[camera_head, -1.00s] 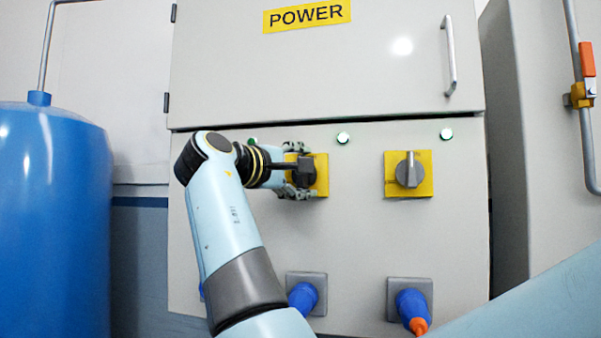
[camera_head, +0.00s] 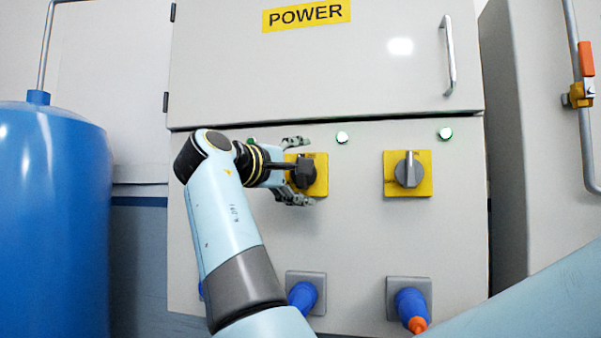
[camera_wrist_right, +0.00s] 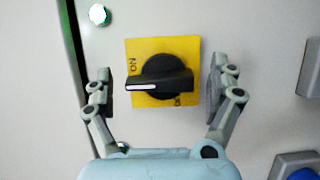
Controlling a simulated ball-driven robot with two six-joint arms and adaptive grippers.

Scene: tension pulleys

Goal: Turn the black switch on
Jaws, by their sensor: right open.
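The black switch (camera_head: 304,175) is a round knob with a bar handle on a yellow plate, on the grey cabinet's front. In the right wrist view the black switch (camera_wrist_right: 160,83) has a white line on its bar pointing left in the picture, towards the side of the plate with the "ON" label. The lower right label is partly hidden by the knob. My right gripper (camera_head: 296,171) is open, with one finger above and one below the knob. In the wrist view my right gripper (camera_wrist_right: 160,88) has gaps between its fingers and the bar. My left gripper is out of view.
A grey switch (camera_head: 408,170) on a yellow plate sits to the right. Lit indicators (camera_head: 342,137) line the panel above. Blue plugs (camera_head: 412,308) stick out below. A cabinet door with a handle (camera_head: 449,56) is above; a blue tank (camera_head: 52,220) stands left.

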